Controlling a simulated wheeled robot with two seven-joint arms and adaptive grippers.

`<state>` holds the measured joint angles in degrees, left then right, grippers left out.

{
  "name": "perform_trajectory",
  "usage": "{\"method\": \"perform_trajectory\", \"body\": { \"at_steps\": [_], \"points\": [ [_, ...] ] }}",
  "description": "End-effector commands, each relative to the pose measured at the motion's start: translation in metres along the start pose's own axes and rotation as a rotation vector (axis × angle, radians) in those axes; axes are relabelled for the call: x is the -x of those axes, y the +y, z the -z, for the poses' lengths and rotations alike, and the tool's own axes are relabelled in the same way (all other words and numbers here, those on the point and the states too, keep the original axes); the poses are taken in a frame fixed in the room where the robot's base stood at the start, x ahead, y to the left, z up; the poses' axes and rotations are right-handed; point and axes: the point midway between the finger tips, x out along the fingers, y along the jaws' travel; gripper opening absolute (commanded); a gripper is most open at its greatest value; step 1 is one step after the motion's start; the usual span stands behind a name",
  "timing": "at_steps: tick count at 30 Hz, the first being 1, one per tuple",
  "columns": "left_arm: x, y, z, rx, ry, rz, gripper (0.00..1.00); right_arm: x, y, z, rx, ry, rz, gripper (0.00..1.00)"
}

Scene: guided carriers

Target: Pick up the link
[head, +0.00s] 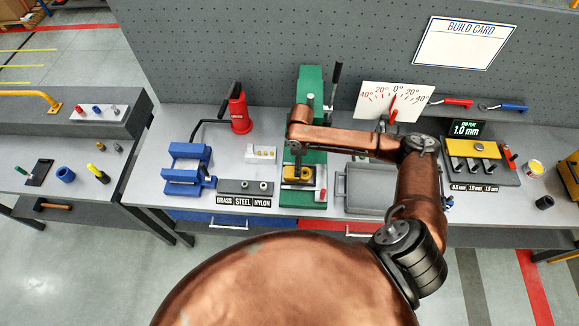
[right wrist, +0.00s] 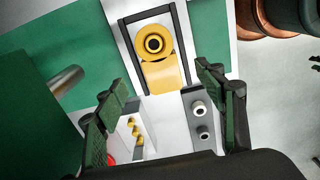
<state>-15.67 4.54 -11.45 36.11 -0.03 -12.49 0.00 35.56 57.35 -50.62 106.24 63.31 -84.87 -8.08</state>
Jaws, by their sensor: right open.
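The yellow link (head: 291,172) lies in the fixture at the foot of the green press (head: 311,86). In the right wrist view the link (right wrist: 165,74) has a round ring end with a dark hole and a flat body, between two dark rails on a white plate. My right gripper (right wrist: 160,92) is open and empty. Its fingertips are spread on either side of the link's near end, apart from it. In the head view my right arm hangs above the press, and the gripper there is mostly hidden by the arm. My left gripper is not in view.
A blue vise (head: 187,168), a red jack (head: 239,112) and a grey block with bushings (head: 246,187) stand left of the press. A grey tray (head: 367,188) lies to the right. A white holder (head: 261,153) with small yellow parts stands close to the press.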

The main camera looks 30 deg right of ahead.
Motion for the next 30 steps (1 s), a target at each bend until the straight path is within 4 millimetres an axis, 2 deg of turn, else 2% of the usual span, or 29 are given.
{"method": "perform_trajectory", "body": {
  "at_steps": [9, 13, 18, 24, 26, 30],
  "points": [
    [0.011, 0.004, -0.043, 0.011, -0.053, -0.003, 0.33, -0.032, 0.000, 0.015, 0.021, 0.000, 0.003, 0.64],
    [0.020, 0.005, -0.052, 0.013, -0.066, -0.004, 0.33, -0.052, 0.002, 0.019, 0.023, -0.002, 0.003, 0.64],
    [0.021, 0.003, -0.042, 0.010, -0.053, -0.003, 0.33, -0.071, 0.002, 0.017, 0.022, -0.001, 0.001, 0.64],
    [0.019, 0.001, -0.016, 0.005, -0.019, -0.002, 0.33, -0.075, 0.002, 0.017, 0.022, 0.000, 0.000, 0.64],
    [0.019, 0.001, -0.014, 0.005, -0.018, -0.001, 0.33, -0.075, 0.002, 0.016, 0.021, -0.001, 0.000, 0.64],
    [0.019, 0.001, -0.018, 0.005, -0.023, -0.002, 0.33, -0.075, 0.002, 0.016, 0.021, -0.001, 0.000, 0.55]
  ]
}}
